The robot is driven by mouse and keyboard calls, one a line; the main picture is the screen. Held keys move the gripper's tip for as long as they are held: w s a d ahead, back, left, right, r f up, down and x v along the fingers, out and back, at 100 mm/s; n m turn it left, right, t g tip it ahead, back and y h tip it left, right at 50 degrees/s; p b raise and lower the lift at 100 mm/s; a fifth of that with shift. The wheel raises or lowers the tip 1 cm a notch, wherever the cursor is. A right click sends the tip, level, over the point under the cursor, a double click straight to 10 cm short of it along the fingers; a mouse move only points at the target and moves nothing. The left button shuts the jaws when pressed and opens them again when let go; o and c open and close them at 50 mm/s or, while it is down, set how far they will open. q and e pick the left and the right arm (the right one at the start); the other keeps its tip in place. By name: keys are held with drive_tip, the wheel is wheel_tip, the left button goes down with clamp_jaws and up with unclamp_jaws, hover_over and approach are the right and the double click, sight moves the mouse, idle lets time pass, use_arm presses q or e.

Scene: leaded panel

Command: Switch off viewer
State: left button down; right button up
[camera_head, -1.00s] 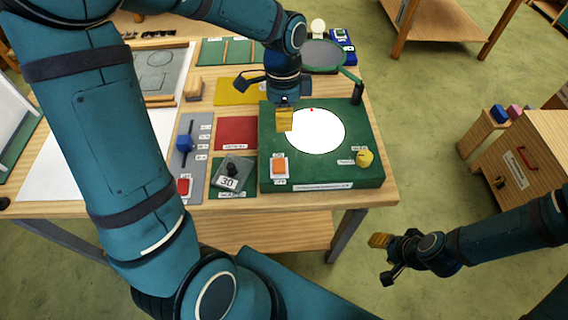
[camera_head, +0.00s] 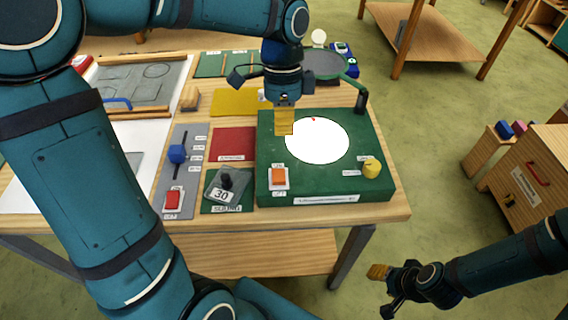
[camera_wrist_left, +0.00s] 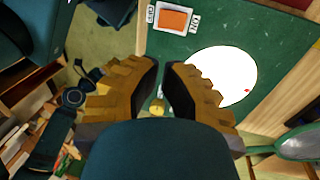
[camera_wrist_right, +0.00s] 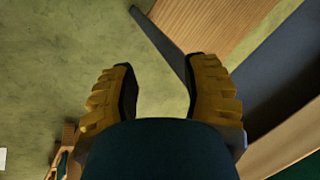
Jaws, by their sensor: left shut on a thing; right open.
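The viewer (camera_head: 345,187) is a green box on the table with a brightly lit white disc (camera_head: 318,142) on top. An orange rocker switch (camera_head: 279,176) sits on a white labelled plate at its front left, and a yellow knob (camera_head: 371,167) at its front right. The switch also shows in the left wrist view (camera_wrist_left: 173,19). My left gripper (camera_head: 284,128) is above the viewer's left part, behind the switch and apart from it. Its fingers are closed to a narrow gap; what they hold is not visible. My right gripper (camera_head: 381,285) is open and empty, low beyond the table's front right.
A magnifier on a dark post (camera_head: 360,100) stands at the viewer's back right. Left of the viewer are a 30-marked block (camera_head: 222,194), a grey panel with a red switch (camera_head: 173,201) and blue slider (camera_head: 177,153), and a red pad (camera_head: 234,143). A wooden cabinet (camera_head: 528,180) stands right.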

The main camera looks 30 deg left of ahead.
sight(284, 184)
use_arm(q)
drive_tip(key=f+b, duration=0.1)
drive_tip(key=f, duration=0.3)
drive_tip(key=s+d+f+b, duration=0.1)
drive_tip(key=f, duration=0.4)
drive_tip(key=s+f+b, duration=0.1)
drive_tip(key=f, duration=0.3)
drive_tip(key=shift+s+d+f, duration=0.15)
drive_tip(key=shift+d+f, duration=0.05)
drive_tip(key=shift+f, duration=0.1)
drive_tip(key=f+t+b, duration=0.1)
drive_tip(key=b, duration=0.1)
drive_tip(key=shift+s+d+f+y+b, duration=0.1)
drive_tip(key=shift+s+f+y+b, duration=0.1)
drive_tip(key=shift+y+b, duration=0.2)
drive_tip(key=shift+s+d+t+y+b, duration=0.1)
drive_tip(key=shift+s+t+y+b, duration=0.15)
drive_tip(key=shift+t+b, duration=0.35)
drive_tip(key=shift+s+f, duration=0.1)
drive_tip(key=shift+s, duration=0.1)
drive_tip(key=shift+f, duration=0.1)
drive_tip(key=shift+w, duration=0.15)
